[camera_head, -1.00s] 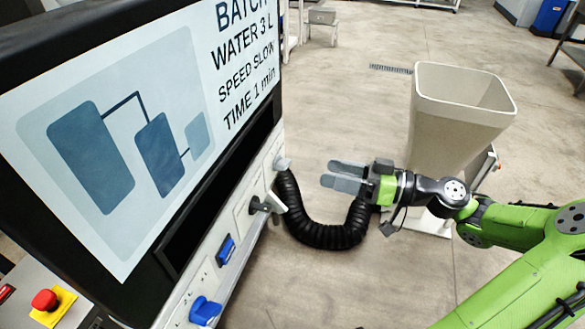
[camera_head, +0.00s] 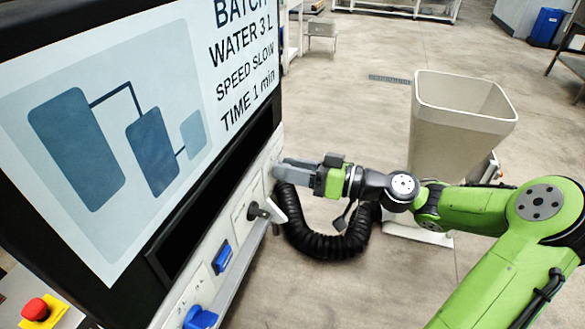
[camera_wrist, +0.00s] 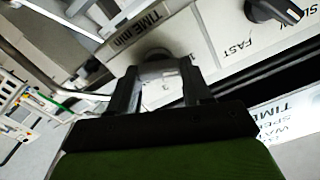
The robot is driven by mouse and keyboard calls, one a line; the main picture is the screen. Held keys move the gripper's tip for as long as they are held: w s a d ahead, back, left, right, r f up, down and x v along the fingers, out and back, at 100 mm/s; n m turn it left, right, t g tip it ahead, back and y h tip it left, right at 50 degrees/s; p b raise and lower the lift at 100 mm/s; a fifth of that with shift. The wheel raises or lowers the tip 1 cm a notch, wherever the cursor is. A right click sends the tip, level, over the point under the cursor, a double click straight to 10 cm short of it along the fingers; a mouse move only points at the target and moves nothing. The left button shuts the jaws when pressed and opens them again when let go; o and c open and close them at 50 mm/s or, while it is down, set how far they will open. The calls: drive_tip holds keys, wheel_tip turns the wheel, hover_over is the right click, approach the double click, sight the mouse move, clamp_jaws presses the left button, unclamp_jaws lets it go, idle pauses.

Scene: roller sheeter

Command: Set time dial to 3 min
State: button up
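The time dial (camera_wrist: 156,55) shows in the wrist view below the printed "TIME min" label, as a dark rounded knob partly hidden by a pale piece in front of it. My gripper (camera_wrist: 160,75) is open, with one finger on each side of the dial. I cannot tell whether the fingers touch it. In the head view my gripper (camera_head: 277,170) reaches the machine's front panel, and its fingers hide the dial. The display (camera_head: 240,60) reads TIME 1 min, SPEED SLOW and WATER 3 L.
A black corrugated hose (camera_head: 328,243) loops below my gripper. A beige bin (camera_head: 463,115) stands behind my arm. A red emergency button (camera_head: 36,309) is at lower left.

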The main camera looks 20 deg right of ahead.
drive_tip(key=shift+c, duration=1.4)
drive_tip(key=shift+m+p, duration=0.3)
drive_tip(key=shift+p, duration=0.05)
drive_tip(key=shift+w+d+f+m+p, duration=0.1)
drive_tip(key=shift+f+m+p, duration=0.1)
drive_tip(key=shift+m+p, duration=4.15)
drive_tip(key=shift+w+f+m+p, duration=0.1)
drive_tip(key=shift+f+m+p, duration=0.05)
drive_tip(key=shift+m+p, duration=4.2)
drive_tip(key=shift+f, duration=0.1)
drive_tip(key=o, duration=1.1)
drive_tip(key=shift+c, duration=0.2)
